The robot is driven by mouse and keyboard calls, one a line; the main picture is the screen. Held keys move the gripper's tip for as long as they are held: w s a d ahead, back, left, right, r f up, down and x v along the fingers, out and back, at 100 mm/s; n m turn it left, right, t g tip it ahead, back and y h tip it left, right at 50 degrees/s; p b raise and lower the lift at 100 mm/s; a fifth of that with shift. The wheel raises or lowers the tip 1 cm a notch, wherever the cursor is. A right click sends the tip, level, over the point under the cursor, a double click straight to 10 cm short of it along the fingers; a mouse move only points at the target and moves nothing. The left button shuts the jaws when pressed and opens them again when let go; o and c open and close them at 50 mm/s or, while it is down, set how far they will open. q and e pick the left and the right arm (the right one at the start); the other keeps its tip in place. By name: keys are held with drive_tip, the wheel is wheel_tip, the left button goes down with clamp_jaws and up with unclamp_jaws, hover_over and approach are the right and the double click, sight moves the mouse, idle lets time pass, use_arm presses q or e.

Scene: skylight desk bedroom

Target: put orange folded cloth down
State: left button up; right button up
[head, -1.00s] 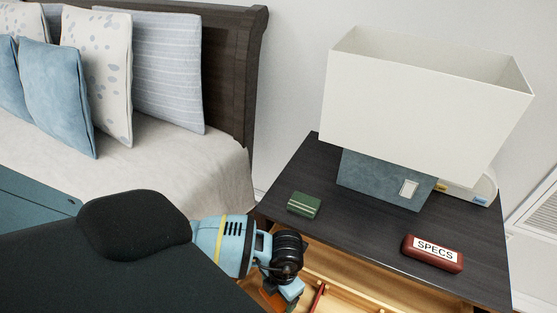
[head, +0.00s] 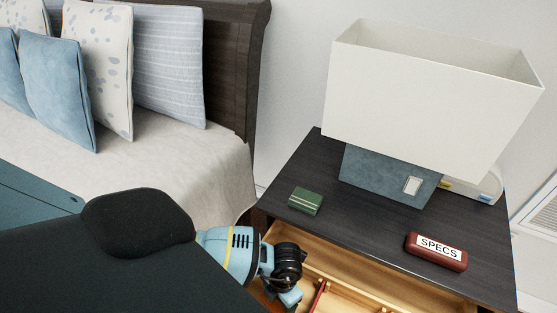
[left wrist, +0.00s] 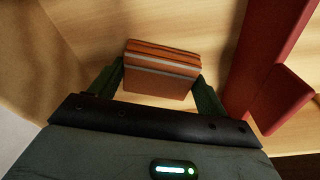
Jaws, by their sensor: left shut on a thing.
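The orange folded cloth (left wrist: 162,72) shows in the left wrist view as a small stack of folds with a pale stripe. My left gripper (left wrist: 157,82) is shut on it, with one dark green finger on each side. In the head view my left gripper (head: 287,299) reaches down into the open drawer (head: 385,291) of the nightstand, and its fingertips are mostly out of sight at the bottom edge. Light wood of the drawer lies behind the cloth in the wrist view; whether the cloth touches it I cannot tell. My right gripper is not in view.
A red divider-like piece (left wrist: 258,60) stands right of the cloth. The bed (head: 190,165) is at left.

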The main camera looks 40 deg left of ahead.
use_arm(q)
drive_tip(key=shift+f, duration=0.1)
drive_tip(key=o, duration=1)
drive_tip(key=shift+c, duration=0.2)
drive_tip(key=shift+r, duration=0.2)
wheel_tip(320, 180, up, 12)
drive_tip(key=w+p, duration=0.1)
drive_tip(key=shift+w+p, duration=0.25)
drive_tip(key=shift+p, duration=0.05)
drive_tip(key=shift+d+f, duration=0.1)
